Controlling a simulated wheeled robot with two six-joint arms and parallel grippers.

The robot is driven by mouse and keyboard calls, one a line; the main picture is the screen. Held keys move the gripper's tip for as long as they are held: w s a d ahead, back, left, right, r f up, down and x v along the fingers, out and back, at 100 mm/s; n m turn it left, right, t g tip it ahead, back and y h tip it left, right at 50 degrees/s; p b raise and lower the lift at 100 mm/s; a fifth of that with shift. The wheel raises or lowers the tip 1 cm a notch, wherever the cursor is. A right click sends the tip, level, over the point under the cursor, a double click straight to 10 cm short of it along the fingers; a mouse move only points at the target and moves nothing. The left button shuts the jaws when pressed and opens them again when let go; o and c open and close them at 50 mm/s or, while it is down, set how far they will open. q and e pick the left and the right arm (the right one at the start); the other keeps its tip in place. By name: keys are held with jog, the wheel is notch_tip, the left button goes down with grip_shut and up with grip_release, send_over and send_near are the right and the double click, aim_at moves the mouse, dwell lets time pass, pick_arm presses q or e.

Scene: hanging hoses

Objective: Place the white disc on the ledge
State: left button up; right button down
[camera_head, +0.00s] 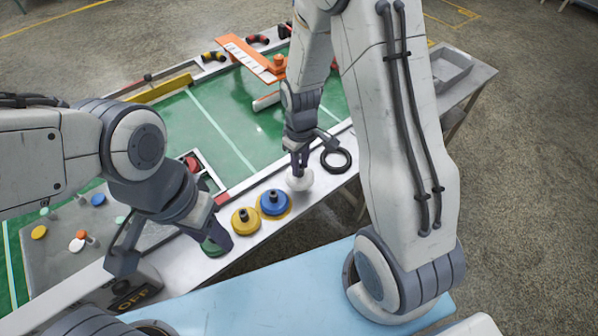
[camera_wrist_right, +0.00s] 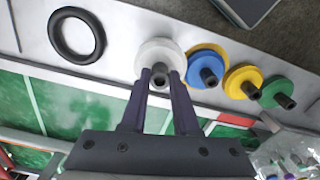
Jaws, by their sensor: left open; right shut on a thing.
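The white disc (camera_head: 299,181) is at my right gripper (camera_head: 299,165), over the pale ledge (camera_head: 325,184) along the table's near edge. In the right wrist view, the two fingers close around the dark knob of the white disc (camera_wrist_right: 158,55). I cannot tell whether the disc touches the ledge or hangs just above it. My left gripper (camera_head: 168,250) is open and empty at the left, its right finger close to the green disc (camera_head: 208,247).
A blue disc (camera_head: 274,202) and a yellow disc (camera_head: 245,221) sit in a row on the ledge, left of the white disc. A black ring (camera_head: 336,159) lies to its right. The green table top (camera_head: 216,125) lies behind. An orange bar (camera_head: 248,58) is farther back.

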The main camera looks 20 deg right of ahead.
jog(key=shift+w+a+f, duration=0.1)
jog(key=shift+f, duration=1.95)
jog(key=shift+f, duration=0.25)
jog(key=c, duration=0.7)
grip_release()
jog(key=shift+r, duration=0.1)
jog(key=shift+o, duration=0.2)
jog(key=shift+r, duration=0.1)
